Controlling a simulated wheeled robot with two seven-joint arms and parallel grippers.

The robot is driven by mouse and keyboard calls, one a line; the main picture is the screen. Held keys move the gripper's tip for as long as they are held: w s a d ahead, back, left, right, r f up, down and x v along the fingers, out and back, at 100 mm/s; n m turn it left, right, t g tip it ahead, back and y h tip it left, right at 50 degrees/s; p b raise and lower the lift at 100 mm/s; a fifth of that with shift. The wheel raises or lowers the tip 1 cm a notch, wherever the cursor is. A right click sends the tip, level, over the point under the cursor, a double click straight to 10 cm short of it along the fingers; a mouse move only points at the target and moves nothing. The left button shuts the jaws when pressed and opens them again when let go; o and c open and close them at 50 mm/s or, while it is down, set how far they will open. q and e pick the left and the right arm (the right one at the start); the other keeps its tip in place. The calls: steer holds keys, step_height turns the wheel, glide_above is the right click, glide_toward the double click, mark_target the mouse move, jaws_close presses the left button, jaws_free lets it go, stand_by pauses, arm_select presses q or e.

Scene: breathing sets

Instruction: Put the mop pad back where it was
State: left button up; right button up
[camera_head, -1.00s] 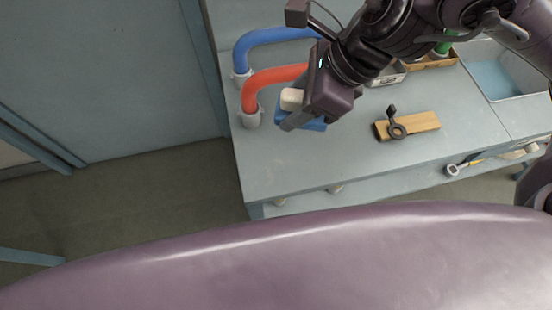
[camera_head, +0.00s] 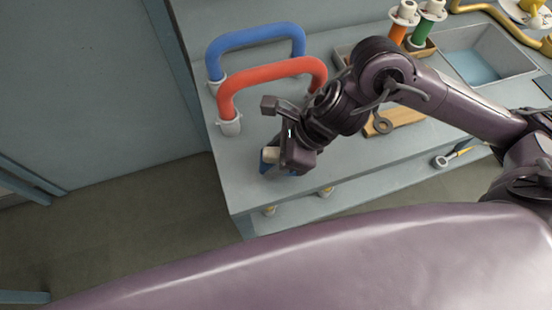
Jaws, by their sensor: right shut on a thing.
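The mop pad (camera_head: 266,166) appears to be the small blue and cream piece at the front left of the grey bench (camera_head: 222,180). My right gripper (camera_head: 275,160) is shut on it, with the cream part between the fingers and the blue part low beside them. The gripper hides much of the piece. I cannot tell whether its underside touches the bench top. My left gripper is not in view.
A red arched handle (camera_head: 270,72) and a blue one (camera_head: 255,37) stand behind the gripper. A wooden block (camera_head: 405,118) lies right, partly hidden by my arm. Orange (camera_head: 398,32) and green (camera_head: 423,30) spools and a basin (camera_head: 475,65) are farther back. The bench's front left is clear.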

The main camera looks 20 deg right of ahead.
step_height(320, 180, down, 2)
steer(key=shift+f, duration=0.1)
steer(key=shift+f+b, duration=0.2)
steer(key=shift+b, duration=0.15)
steer(key=o, duration=0.9)
steer(key=shift+r, duration=0.1)
